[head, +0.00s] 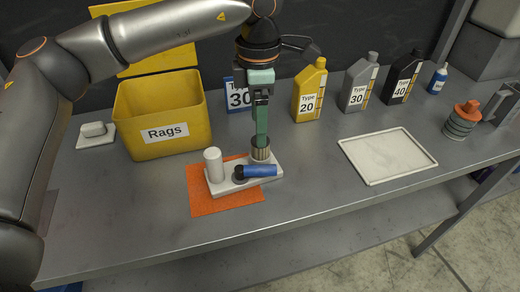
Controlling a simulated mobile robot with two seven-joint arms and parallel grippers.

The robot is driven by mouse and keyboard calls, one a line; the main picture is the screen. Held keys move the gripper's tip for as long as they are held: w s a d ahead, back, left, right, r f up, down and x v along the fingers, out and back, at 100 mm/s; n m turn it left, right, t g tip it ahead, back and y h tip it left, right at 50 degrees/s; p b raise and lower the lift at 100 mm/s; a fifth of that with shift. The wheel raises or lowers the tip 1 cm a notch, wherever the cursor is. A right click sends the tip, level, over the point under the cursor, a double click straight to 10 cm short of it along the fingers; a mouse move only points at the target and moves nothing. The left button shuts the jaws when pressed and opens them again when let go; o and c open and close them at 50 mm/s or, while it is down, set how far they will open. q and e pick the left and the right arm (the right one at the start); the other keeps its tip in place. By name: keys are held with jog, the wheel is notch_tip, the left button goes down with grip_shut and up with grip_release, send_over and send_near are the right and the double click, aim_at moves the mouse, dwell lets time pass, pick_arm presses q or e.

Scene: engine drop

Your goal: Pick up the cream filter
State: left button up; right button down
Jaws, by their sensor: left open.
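The cream filter (213,165) is a pale upright cylinder at the left end of a small white tray (218,188). My left gripper (261,146) points down at the tray's right end, to the right of the cream filter and apart from it. It is open. Its fingertips are at the top of a short brownish metallic cylinder (261,155); whether they touch it I cannot tell. A blue cylinder with a black end (260,171) lies on the tray between them, at the front. My right gripper is not in view.
The tray sits partly on an orange cloth (225,204). A yellow Rags bin (165,115) stands behind at left. Bottles Type 20 (308,92), Type 30 (358,84) and Type 40 (402,80) stand at the back. An empty pale tray (388,155) lies right. The front bench is clear.

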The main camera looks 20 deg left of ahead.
aim_at(260, 153)
pick_arm(q)
jog(key=f, duration=0.5)
jog(key=shift+d+f, duration=0.2)
jog(key=shift+f, duration=0.15)
jog(key=shift+c, duration=0.2)
grip_shut()
